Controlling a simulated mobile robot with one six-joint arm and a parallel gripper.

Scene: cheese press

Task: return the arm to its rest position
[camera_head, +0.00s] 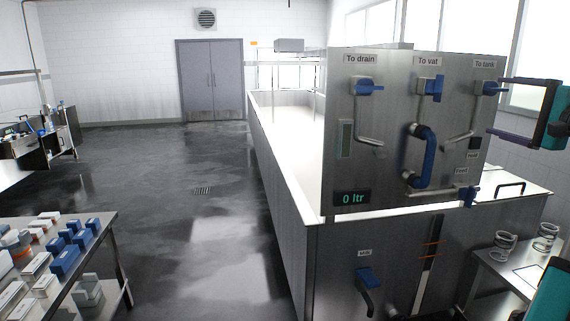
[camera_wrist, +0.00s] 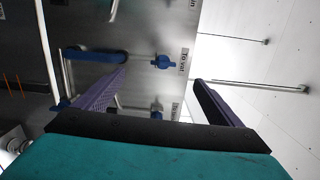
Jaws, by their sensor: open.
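My gripper (camera_head: 497,105) is at the right edge of the head view, beside the right side of the steel control panel (camera_head: 343,105). Its two dark fingers are spread apart with nothing between them. The teal gripper body is partly cut off by the picture edge. In the wrist view the open fingers of my gripper (camera_wrist: 160,75) point towards the panel (camera_wrist: 140,20), which appears turned on its side. The "To tank" valve (camera_head: 487,88) is close to the upper fingertip in the head view. I cannot tell whether they touch.
The panel carries a "To vat" valve (camera_head: 432,87), a "To drain" valve (camera_head: 368,87) and a blue hose (camera_head: 427,160). A long steel vat (camera_head: 280,190) runs behind it. A side table (camera_head: 490,268) holds metal coils. A table (camera_head: 100,228) with boxes stands left. The floor between is clear.

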